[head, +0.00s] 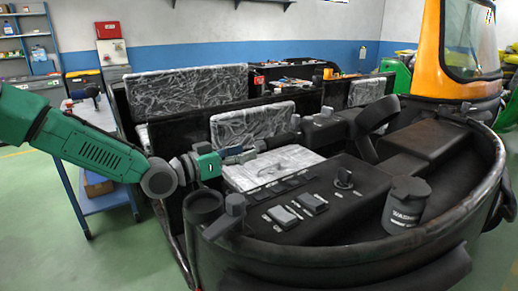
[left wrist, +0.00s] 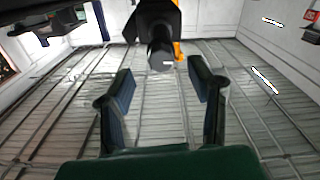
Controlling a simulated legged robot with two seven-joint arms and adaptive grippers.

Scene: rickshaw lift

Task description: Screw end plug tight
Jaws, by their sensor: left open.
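My left gripper (head: 243,156) reaches in from the left over the black vehicle's cab. It is open, with nothing between its fingers. In the left wrist view the two fingers (left wrist: 162,92) stand wide apart. A dark, round-ended cylinder, which looks like the end plug (left wrist: 161,52), lies just beyond the fingertips and between them in the picture. In the head view this dark end (head: 262,145) is just right of the fingertips, on a dark bar. Whether a finger touches it I cannot tell. The thread is not visible. My right gripper is not in view.
The black dashboard (head: 300,205) with switches and knobs lies below and right of the gripper. Seats wrapped in plastic (head: 252,122) and a blue table (head: 100,201) are near the arm.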

